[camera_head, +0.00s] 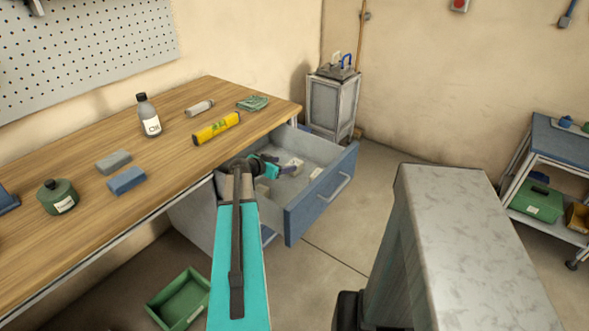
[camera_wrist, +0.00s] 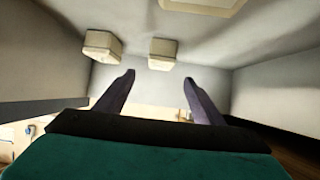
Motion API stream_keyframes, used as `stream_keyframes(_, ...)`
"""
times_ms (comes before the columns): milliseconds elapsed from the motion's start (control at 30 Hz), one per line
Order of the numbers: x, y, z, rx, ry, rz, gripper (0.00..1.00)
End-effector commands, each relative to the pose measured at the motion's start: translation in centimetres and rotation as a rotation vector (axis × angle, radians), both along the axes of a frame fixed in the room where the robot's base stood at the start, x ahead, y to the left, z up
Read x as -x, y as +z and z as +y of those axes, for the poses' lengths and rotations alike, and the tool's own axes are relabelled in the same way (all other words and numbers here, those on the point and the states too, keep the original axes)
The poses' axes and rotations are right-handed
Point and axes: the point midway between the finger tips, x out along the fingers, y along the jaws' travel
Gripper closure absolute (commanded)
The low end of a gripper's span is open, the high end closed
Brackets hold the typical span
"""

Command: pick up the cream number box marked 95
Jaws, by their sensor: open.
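Several small cream boxes lie in the open drawer (camera_head: 323,194). In the head view, one cream box (camera_head: 296,164) is by my fingers, another (camera_head: 316,173) is nearer the drawer front, and one (camera_head: 262,190) is partly hidden by my arm. In the wrist view, one box (camera_wrist: 102,45) is at upper left, one (camera_wrist: 162,54) is ahead between the fingertips, and one (camera_wrist: 200,5) is cut by the top edge. No number is readable, so I cannot tell which is 95. My gripper (camera_head: 287,168) is open and empty inside the drawer; its fingers (camera_wrist: 159,82) are apart from the boxes.
The drawer's walls and blue front surround my gripper. A green crate (camera_head: 180,300) is on the floor. A blue-topped cart (camera_head: 560,140) stands right.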

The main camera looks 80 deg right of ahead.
Motion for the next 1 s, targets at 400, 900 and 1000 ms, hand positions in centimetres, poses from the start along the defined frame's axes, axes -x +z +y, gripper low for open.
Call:
stream_keyframes(400, 1.0, -0.9, -1.7, 0.000, -0.002, 0.000, 0.37)
stream_keyframes(900, 1.3, -1.2, -2.1, 0.000, -0.002, 0.000, 0.37)
stream_keyframes(1000, 1.5, -1.4, -2.5, -0.001, -0.003, 0.001, 0.37)
